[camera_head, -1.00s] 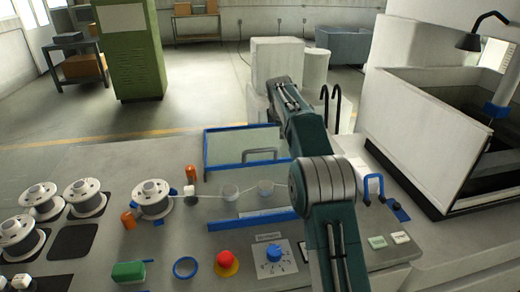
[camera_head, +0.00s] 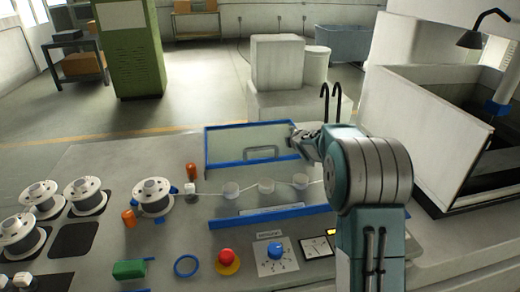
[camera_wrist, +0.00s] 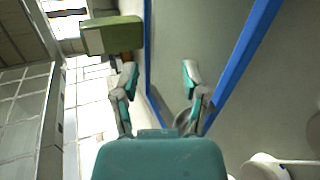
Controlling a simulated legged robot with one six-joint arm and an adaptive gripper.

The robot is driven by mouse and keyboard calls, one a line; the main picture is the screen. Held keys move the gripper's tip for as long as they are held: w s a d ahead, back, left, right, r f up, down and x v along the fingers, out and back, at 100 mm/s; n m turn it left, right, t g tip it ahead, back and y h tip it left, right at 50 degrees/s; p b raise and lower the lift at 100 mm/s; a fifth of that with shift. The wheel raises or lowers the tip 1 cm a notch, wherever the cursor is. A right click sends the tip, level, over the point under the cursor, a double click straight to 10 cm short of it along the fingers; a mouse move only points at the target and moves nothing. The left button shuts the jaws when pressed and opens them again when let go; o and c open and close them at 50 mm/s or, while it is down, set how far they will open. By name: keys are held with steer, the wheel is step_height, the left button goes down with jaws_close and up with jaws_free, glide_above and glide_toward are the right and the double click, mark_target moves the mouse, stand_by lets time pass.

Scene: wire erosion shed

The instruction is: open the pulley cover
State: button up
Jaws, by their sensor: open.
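The pulley cover (camera_head: 228,149) is a clear panel in a blue frame with a grey handle (camera_head: 262,153). It stands raised behind the row of white pulleys (camera_head: 266,187), which are uncovered; its exact tilt is hard to tell. My gripper (camera_head: 296,138) is at the cover's right end, partly hidden by my arm. In the wrist view my gripper (camera_wrist: 161,76) has its fingers spread with nothing held. The blue frame (camera_wrist: 241,68) of the cover runs beside and beyond the fingers there. Whether a finger touches the frame cannot be told.
Wire spools (camera_head: 153,196) stand at the left. A red stop button (camera_head: 227,257), a blue knob (camera_head: 275,251) and a green block (camera_head: 129,269) sit at the front. Two black hooks (camera_head: 330,103) rise behind my arm. A walled tank (camera_head: 428,130) stands at the right.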

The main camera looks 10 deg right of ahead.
mark_target(260, 149)
steer(key=s+a+f+n+t+y, duration=0.1)
steer(key=s+a+n+t+y, duration=0.15)
steer(key=s+a+y, duration=0.6)
steer(key=shift+g+h, duration=0.45)
steer(key=shift+h, duration=0.4)
steer(key=x, duration=0.8)
steer(key=shift+w+f, duration=0.3)
steer(key=shift+f, duration=0.1)
jaws_close()
